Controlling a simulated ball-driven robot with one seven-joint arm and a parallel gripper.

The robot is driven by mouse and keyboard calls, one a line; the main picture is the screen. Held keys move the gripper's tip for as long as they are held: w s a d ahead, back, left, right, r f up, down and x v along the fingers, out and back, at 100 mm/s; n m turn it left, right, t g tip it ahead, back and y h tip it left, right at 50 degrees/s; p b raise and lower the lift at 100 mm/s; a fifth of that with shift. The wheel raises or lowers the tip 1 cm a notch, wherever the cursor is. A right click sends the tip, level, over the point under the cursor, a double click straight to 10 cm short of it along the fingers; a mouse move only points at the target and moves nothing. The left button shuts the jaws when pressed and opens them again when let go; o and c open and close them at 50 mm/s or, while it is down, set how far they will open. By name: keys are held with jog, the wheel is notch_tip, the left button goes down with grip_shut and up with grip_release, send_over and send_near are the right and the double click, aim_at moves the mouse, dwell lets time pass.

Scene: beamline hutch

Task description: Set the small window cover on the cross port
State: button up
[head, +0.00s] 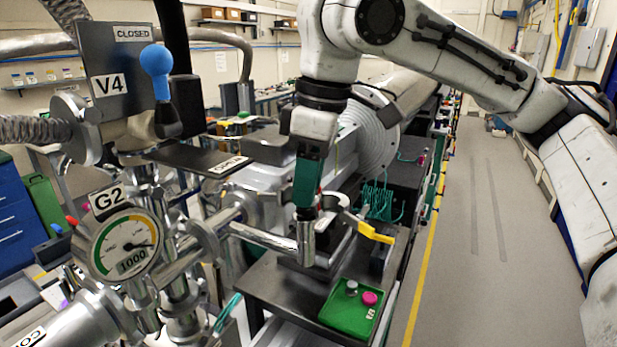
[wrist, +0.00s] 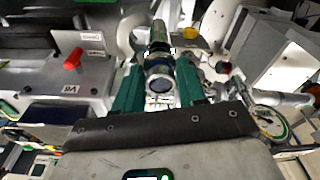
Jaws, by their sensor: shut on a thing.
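My gripper (head: 305,212) points down with its teal fingers just above the upright open end of a shiny metal pipe (head: 306,243), which looks like the cross port. In the wrist view, my gripper (wrist: 160,76) is shut on a small round metal piece with a dark glassy face (wrist: 159,85), which looks like the small window cover. In the head view the fingers mostly hide that piece. I cannot tell whether it touches the pipe end.
A green tray (head: 333,316) with a grey and a pink knob sits at the front. A yellow handle (head: 375,233) is close on the right. The G2 gauge (head: 127,246) and the V4 valve's blue knob (head: 156,60) stand left. The right aisle floor (head: 480,230) is clear.

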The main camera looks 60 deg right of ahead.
jog(key=shift+f, duration=0.35)
dwell(0.3)
jog(key=o, duration=1.1)
jog(key=shift+a, duration=0.1)
jog(key=shift+o, duration=0.2)
jog(key=shift+r, duration=0.1)
